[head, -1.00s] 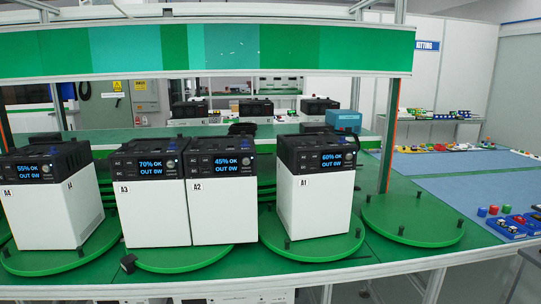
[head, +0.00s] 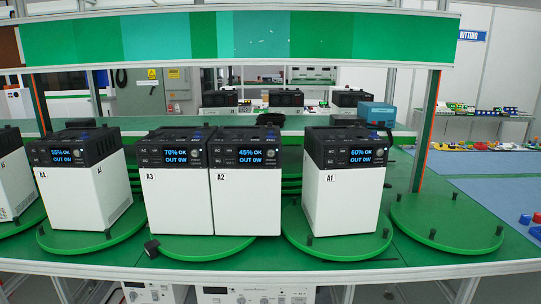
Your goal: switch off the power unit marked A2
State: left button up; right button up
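The power unit marked A2 (head: 246,196) is a white box with a black top, third from the right end of its row counting the empty turntable. Its lit display (head: 259,156) reads 45% OK, OUT 0W. It stands upright on a green turntable (head: 215,247), side by side with the unit marked A3 (head: 179,198). The unit A1 (head: 345,202) stands on the turntable to its right, and A4 (head: 86,197) on the one to its left. Neither of my grippers shows in the head view.
An empty green turntable (head: 446,222) with several dark pegs is at the right. A green panel (head: 240,38) spans overhead. A post (head: 425,130) stands behind the right end. More units stand on a bench behind.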

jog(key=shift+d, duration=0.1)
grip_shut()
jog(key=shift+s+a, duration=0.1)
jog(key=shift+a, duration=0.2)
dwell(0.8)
